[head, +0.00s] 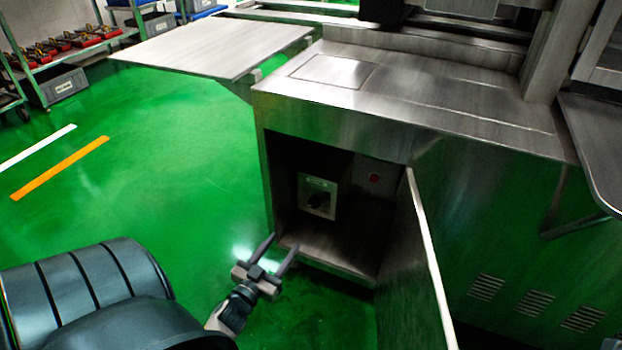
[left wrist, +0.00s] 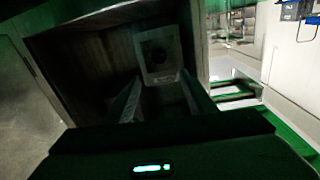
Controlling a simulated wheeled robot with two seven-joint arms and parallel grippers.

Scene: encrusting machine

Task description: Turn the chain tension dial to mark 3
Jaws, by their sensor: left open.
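The chain tension dial (head: 318,201) is a dark knob on a pale plate (head: 317,184), inside an open compartment of the steel machine. The marks on the plate are too small to read. My left gripper (head: 268,246) is open and empty, in front of the compartment, below and left of the dial and apart from it. In the left wrist view the plate with the dial (left wrist: 157,57) shows ahead, above and between the fingers (left wrist: 160,95). My right gripper is not in view.
The compartment door (head: 421,270) stands open on the right side of the opening. A red button (head: 374,178) sits right of the dial plate. A flat steel table (head: 215,48) juts out at upper left.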

